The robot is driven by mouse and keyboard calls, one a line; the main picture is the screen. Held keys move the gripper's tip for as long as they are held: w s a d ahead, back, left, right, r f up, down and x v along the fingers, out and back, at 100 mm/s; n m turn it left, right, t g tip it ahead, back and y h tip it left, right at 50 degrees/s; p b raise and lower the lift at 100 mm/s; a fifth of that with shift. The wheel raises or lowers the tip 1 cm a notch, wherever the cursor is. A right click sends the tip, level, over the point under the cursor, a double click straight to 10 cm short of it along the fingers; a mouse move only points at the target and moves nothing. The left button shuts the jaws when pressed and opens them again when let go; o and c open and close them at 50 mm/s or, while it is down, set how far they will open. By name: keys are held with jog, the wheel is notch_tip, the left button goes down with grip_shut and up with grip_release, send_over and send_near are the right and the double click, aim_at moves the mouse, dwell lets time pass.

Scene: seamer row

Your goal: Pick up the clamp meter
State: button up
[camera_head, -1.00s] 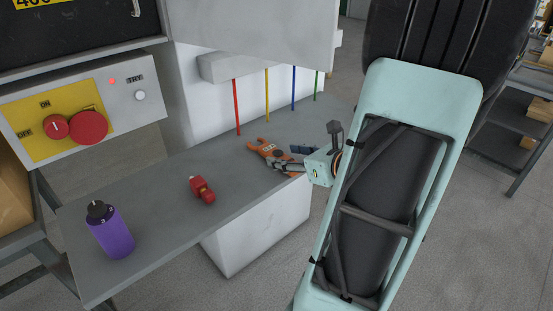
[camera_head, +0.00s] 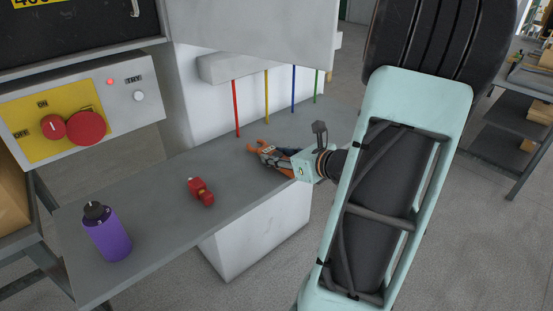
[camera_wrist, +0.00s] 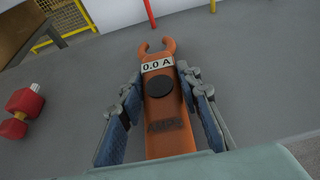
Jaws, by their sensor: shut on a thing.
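The clamp meter (camera_wrist: 163,108) is orange with a dark round dial, a "0.0 A" display and an open hook-like jaw at its far end. In the wrist view it lies lengthwise between the two fingers of my gripper (camera_wrist: 164,105), which is shut on its sides. In the head view the clamp meter (camera_head: 264,149) is at the far part of the grey bench, partly hidden by my gripper (camera_head: 279,158). I cannot tell whether it touches the bench or is raised.
A red object (camera_head: 200,191) lies on the grey bench (camera_head: 160,215), and a purple bottle (camera_head: 107,232) stands at its near left end. A control box (camera_head: 85,110) is at left.

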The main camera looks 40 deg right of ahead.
grip_shut()
jog(key=shift+r, duration=0.15)
